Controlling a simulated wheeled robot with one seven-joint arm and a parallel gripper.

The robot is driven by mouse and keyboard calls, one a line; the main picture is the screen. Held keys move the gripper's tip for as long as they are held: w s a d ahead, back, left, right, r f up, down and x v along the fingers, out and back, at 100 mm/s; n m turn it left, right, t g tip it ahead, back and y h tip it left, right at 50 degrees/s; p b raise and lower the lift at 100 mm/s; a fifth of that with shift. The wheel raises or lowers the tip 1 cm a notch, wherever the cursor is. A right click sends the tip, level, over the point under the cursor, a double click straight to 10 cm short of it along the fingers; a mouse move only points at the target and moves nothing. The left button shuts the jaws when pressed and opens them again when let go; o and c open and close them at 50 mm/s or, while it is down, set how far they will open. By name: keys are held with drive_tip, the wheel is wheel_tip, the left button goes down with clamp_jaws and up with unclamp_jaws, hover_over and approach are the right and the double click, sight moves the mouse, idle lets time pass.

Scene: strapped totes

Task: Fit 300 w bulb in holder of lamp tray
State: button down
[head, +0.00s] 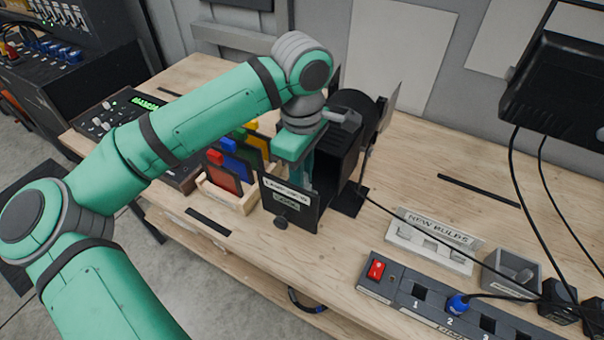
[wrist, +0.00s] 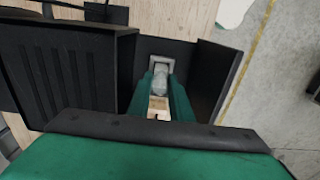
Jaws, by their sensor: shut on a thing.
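The lamp tray (head: 290,205), with a labelled black front plate and a knob, is drawn out of the black lamp housing (head: 338,158). In the wrist view its dark walls (wrist: 212,78) surround a pale square holder (wrist: 170,60). My gripper (head: 304,168) points down into the space behind the front plate, its tips hidden in the head view. In the wrist view my gripper (wrist: 160,88) is shut on a greyish bulb (wrist: 158,80), which lines up with the holder. I cannot tell whether the bulb is seated. The bulb is hidden in the head view.
A "NEW BULBS" rack (head: 432,238) and a grey bin (head: 511,270) with something in it stand at right. A power strip (head: 400,290) with a red switch and blue plug lies in front. Coloured filters (head: 226,172) stand left of the tray. A cable crosses the bench.

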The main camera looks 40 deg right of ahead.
drive_tip(key=c, duration=1.5)
unclamp_jaws()
drive_tip(key=shift+r, duration=0.1)
wheel_tip(320, 180, up, 10)
drive_tip(key=shift+r, duration=0.25)
